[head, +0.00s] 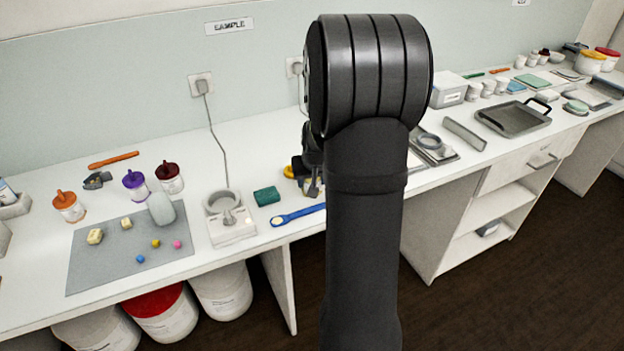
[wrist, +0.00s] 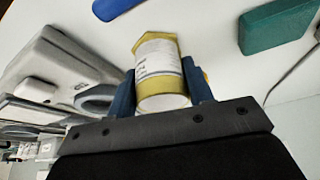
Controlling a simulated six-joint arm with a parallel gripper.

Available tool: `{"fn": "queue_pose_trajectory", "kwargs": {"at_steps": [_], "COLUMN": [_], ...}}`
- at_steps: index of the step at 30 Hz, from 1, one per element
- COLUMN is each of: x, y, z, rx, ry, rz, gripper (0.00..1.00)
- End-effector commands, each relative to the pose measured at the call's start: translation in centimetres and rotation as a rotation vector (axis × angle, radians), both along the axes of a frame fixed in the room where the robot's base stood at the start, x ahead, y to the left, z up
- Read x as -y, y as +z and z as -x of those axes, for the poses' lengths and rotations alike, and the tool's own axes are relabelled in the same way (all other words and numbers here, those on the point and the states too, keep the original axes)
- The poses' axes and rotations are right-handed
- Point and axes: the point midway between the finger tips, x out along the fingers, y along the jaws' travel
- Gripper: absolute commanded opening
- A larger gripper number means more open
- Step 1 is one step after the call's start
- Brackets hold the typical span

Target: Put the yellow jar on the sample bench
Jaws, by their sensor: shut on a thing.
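The yellow jar (wrist: 158,50) has a white label and yellow ends, and sits between the two blue fingers of my gripper (wrist: 157,72) in the wrist view. The fingers are shut on its sides. In the head view only a bit of yellow (head: 289,171) shows beside my gripper (head: 308,182), and my arm hides the rest. The sample bench (head: 255,150) is the white bench under the "SAMPLE" sign (head: 229,26). The jar is over or on its right part; I cannot tell whether it touches the top.
A green block (head: 266,196), a blue spoon (head: 298,214) and a small scale (head: 231,219) lie near the gripper. A grey mat (head: 115,262) holds a bottle and small pieces. Jars stand behind it. A tray (head: 512,117) lies farther right.

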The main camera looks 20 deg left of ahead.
Motion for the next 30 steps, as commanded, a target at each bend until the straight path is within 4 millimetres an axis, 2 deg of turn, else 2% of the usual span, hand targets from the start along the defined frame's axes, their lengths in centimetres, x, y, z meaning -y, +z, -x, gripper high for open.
{"fn": "queue_pose_trajectory", "kwargs": {"at_steps": [6,7,10,18,22,26,30], "x": [0.0,0.0,0.0,0.0,0.1,0.4,0.9], "y": [-0.2,-0.3,-0.2,-0.2,0.5,2.0,4.4], "z": [0.0,0.0,0.0,0.0,0.1,0.6,1.4], "rx": [0.000,0.000,0.001,0.001,0.002,0.003,0.006], "ry": [0.000,0.000,0.000,0.000,0.000,0.000,0.000], "rz": [0.000,0.000,-0.001,-0.001,-0.001,-0.002,-0.002], "gripper": [0.24,0.49,0.69,0.69,0.69,0.69,0.69]}}
